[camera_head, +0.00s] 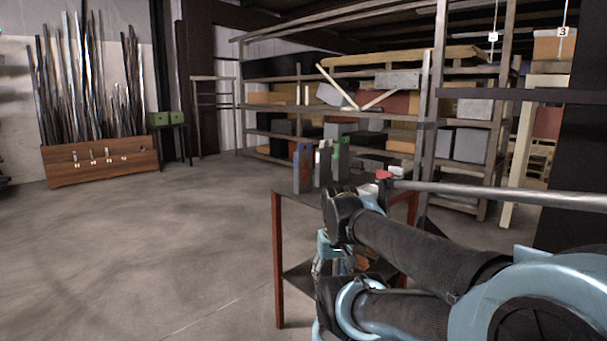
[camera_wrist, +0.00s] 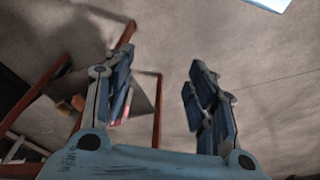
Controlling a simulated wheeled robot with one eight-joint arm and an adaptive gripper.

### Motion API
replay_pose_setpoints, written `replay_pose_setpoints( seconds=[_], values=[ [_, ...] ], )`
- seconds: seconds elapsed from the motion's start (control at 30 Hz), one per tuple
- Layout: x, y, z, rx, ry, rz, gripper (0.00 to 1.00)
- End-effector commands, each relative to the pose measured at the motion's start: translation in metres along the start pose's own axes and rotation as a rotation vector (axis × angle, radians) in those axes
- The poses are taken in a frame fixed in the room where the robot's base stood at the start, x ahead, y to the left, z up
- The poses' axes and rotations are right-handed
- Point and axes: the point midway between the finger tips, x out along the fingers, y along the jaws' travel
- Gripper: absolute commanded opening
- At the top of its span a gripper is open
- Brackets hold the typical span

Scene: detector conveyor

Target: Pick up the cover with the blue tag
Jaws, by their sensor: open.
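The cover with the blue tag (camera_head: 302,168) is an upright grey piece with a blue upper part. It stands at the left end of a row on a small table (camera_head: 290,197) in the head view. I cannot make it out in the wrist view. The gripper is partly hidden there, low near the table's front, apart from the cover.
Covers with a white top (camera_head: 323,156) and a green top (camera_head: 341,160) stand right of the blue one. Red table legs (camera_head: 278,270) show below. A grey bar (camera_head: 490,194) crosses at right. Loaded shelving (camera_head: 431,130) stands behind. The left floor is clear.

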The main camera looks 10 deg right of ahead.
Motion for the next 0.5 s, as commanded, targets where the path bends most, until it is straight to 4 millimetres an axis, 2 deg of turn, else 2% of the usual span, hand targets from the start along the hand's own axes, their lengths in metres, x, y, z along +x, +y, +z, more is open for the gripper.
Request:
replay_pose_setpoints(
  seconds=[0.03, 0.13, 0.17, 0.37, 0.5],
  values=[
    [-0.001, -0.002, -0.001, 0.021, 0.002, -0.012, 0.72],
    [-0.005, -0.009, -0.015, 0.099, 0.007, -0.057, 0.95],
    [-0.007, -0.012, -0.021, 0.134, 0.009, -0.078, 0.97],
    [-0.023, -0.037, -0.073, 0.437, 0.015, -0.257, 0.97],
    [-0.035, -0.049, -0.116, 0.66, 0.005, -0.393, 0.97]
  ],
)
